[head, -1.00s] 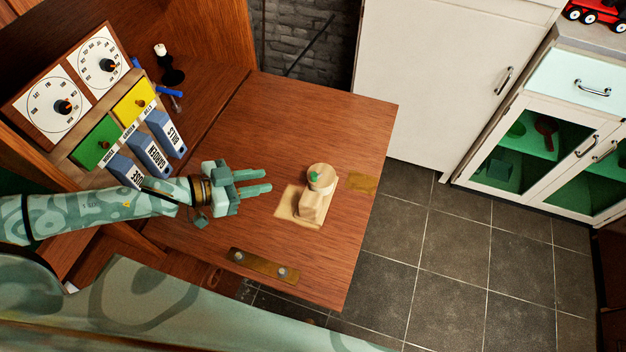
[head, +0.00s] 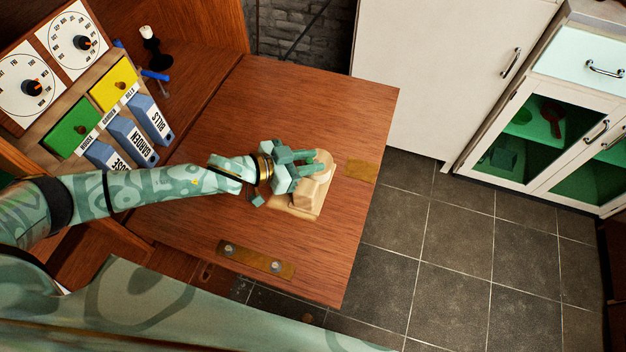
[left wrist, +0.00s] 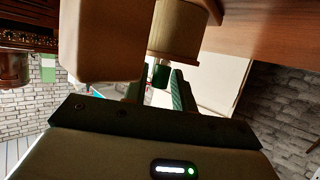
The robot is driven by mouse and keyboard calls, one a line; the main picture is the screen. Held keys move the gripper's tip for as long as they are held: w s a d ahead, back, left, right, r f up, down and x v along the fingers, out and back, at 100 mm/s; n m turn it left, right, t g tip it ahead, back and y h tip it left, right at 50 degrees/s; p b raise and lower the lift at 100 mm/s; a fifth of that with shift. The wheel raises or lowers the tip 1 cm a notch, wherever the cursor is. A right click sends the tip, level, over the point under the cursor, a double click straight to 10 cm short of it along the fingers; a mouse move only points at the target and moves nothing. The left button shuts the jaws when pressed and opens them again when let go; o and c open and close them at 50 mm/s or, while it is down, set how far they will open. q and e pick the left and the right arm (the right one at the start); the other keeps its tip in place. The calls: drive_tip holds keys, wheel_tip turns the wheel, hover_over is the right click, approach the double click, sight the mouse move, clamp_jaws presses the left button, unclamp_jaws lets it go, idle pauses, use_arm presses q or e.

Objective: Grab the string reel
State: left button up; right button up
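The pale wooden string reel (head: 325,167) is a round spool seated on a light wooden holder (head: 311,192) on the brown fold-down board. My left gripper (head: 311,160) is at the spool, its fingers reaching over the spool's left part and hiding its green spot in the head view. In the left wrist view, the cream spool (left wrist: 178,38) is just beyond the fingers (left wrist: 158,84). A small dark green piece (left wrist: 160,75) shows between the fingers, which stand apart. I cannot tell whether they touch it. My right gripper is not in view.
The board (head: 210,110) is otherwise mostly clear, with a brass plate (head: 256,259) at its front edge. Calendar dials (head: 75,42) and blue labelled holders (head: 128,138) stand at left. A white cabinet (head: 430,70) and tiled floor lie beyond the right edge.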

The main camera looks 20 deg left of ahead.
use_arm(q)
drive_tip(key=shift+r, duration=0.1)
clamp_jaws()
